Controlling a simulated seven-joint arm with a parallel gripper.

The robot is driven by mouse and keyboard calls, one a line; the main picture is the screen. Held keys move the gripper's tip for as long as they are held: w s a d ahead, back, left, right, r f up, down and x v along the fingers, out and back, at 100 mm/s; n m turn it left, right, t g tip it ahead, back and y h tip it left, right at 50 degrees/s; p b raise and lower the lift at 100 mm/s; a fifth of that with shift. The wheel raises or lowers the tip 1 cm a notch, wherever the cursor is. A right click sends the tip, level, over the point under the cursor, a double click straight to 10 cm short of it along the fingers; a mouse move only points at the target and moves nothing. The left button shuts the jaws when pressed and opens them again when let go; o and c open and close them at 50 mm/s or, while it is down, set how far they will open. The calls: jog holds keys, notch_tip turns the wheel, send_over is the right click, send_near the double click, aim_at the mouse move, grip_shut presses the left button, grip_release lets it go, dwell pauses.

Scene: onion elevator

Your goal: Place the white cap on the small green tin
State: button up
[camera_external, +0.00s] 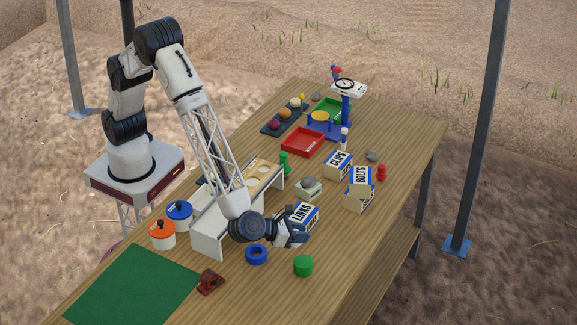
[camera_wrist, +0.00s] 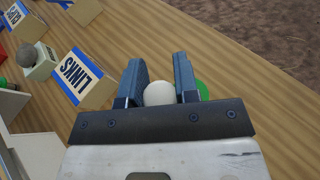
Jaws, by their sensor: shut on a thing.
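The white cap (camera_wrist: 159,93) is a rounded white thing between the two blue fingers of my gripper (camera_wrist: 157,62), which is shut on it. In the external view my gripper (camera_external: 302,235) hangs over the table's near part, and I cannot make out the cap there. The small green tin (camera_external: 303,266) stands upright on the table, just below my gripper in the picture. In the wrist view the tin (camera_wrist: 203,91) shows beside the right finger, partly hidden by it. Cap and tin appear apart.
A blue ring (camera_external: 256,254) lies left of the tin. The LINKS box (camera_external: 303,217) stands close behind my gripper. A dark red item (camera_external: 210,281) and a green mat (camera_external: 130,287) lie at the near left. The table right of the tin is clear.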

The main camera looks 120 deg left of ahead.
jog(key=shift+w+d+f, duration=0.1)
jog(key=shift+w+d, duration=0.15)
jog(key=shift+w, duration=0.65)
jog(key=shift+w+d+f, duration=0.1)
jog(key=shift+w+d, duration=0.1)
jog(key=shift+w, duration=0.65)
jog(key=shift+f, duration=1.75)
jog(key=shift+f, duration=0.15)
jog(key=o, duration=0.9)
jog(key=shift+r, duration=0.2)
jog(key=v, duration=1.2)
